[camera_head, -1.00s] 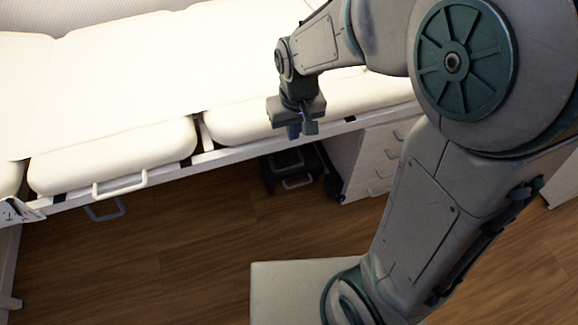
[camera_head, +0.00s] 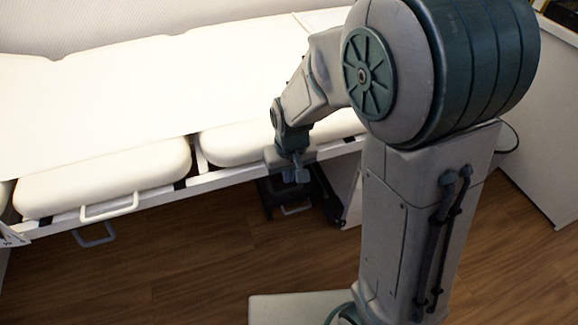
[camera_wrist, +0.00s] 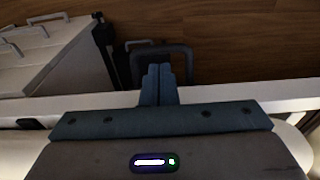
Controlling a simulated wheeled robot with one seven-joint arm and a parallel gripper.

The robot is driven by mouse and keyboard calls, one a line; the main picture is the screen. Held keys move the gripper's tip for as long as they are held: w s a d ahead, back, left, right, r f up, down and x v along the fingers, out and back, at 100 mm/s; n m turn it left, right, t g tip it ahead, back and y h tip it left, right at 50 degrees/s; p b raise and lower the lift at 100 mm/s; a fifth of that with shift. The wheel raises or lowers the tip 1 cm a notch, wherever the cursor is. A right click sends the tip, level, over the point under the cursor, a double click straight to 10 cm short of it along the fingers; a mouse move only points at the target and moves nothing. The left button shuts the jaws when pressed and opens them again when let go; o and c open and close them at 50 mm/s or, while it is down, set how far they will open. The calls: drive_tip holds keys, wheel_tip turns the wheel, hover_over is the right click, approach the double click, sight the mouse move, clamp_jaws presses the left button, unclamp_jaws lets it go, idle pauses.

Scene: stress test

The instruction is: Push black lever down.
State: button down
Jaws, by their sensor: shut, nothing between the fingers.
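My gripper (camera_head: 296,178) is shut and empty, pointing down at the front edge of a white padded bed. Its two blue-grey fingers touch each other in the wrist view (camera_wrist: 158,75). Beyond the fingertips, a dark loop-shaped bar (camera_wrist: 178,50) shows low under the bed edge, partly hidden by the fingers. It may be the black lever, but I cannot be sure. In the head view, a black assembly (camera_head: 267,199) sits under the bed just below my gripper. I cannot tell whether the fingers touch any of it.
The white bed rail (camera_head: 225,178) runs close by the gripper. A light handle (camera_head: 110,207) hangs from the bed front at left, with a darker grey one (camera_head: 95,236) below. A white drawer cabinet (camera_wrist: 45,55) stands beside the black assembly. The wooden floor (camera_head: 190,270) is clear.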

sight(287, 191)
drive_tip(key=f, duration=0.1)
drive_tip(key=f+b, duration=0.1)
drive_tip(key=f, duration=0.3)
drive_tip(key=shift+w+a+b, duration=0.1)
drive_tip(key=shift+w+b, duration=0.2)
drive_tip(key=shift+a+f, duration=0.1)
drive_tip(key=shift+f, duration=0.05)
